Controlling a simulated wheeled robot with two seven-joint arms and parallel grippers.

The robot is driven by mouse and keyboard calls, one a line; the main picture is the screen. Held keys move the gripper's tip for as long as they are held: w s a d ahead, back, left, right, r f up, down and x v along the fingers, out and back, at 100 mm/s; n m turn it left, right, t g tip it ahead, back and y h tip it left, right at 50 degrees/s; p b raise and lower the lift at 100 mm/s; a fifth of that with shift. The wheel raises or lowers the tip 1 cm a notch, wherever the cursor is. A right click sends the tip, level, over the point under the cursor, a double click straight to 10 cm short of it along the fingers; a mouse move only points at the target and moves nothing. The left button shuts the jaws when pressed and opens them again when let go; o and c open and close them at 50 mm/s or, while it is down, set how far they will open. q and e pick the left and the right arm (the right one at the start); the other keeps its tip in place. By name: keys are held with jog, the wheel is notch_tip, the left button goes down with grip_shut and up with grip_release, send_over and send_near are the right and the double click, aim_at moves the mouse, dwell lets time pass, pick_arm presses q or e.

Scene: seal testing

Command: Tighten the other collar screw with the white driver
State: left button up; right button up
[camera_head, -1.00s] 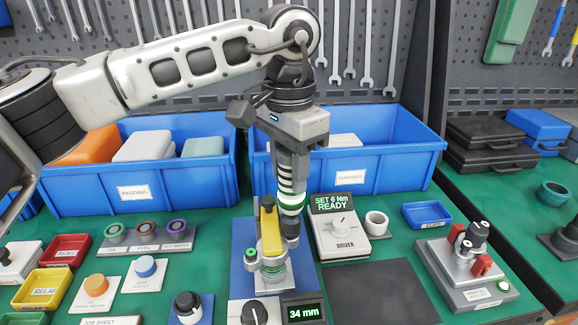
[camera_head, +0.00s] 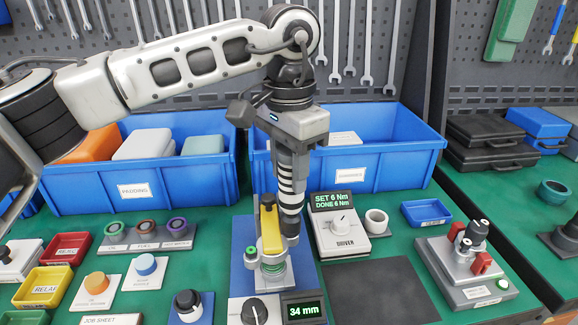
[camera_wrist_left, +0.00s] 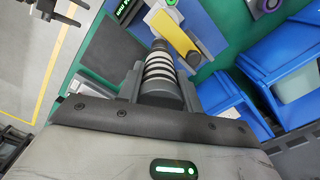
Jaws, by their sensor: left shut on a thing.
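My left gripper (camera_head: 291,155) is shut on the white driver (camera_head: 291,190), a dark, white-banded tool that points down. The driver also shows in the left wrist view (camera_wrist_left: 160,72). Its lower end is beside the yellow clamp arm (camera_head: 270,230) of the fixture on a blue base (camera_head: 243,232); the screw under its tip is hidden. A green-topped collar screw (camera_head: 251,251) shows on the fixture's left side. The driver box display (camera_head: 330,201) reads "SET 6 Nm, DONE 6 Nm".
A dark mat (camera_head: 383,292) lies clear right of the fixture. A "34 mm" display (camera_head: 303,311) and black knob (camera_head: 254,312) stand in front. Blue bins (camera_head: 410,160) stand behind. A white cup (camera_head: 376,221) stands right of the driver box (camera_head: 340,240).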

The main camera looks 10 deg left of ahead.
pick_arm(q)
jog(key=shift+r, duration=0.2)
jog(key=shift+r+p, duration=0.75)
jog(key=shift+r, duration=0.1)
jog(key=shift+r+p, duration=1.25)
jog(key=shift+r, duration=0.35)
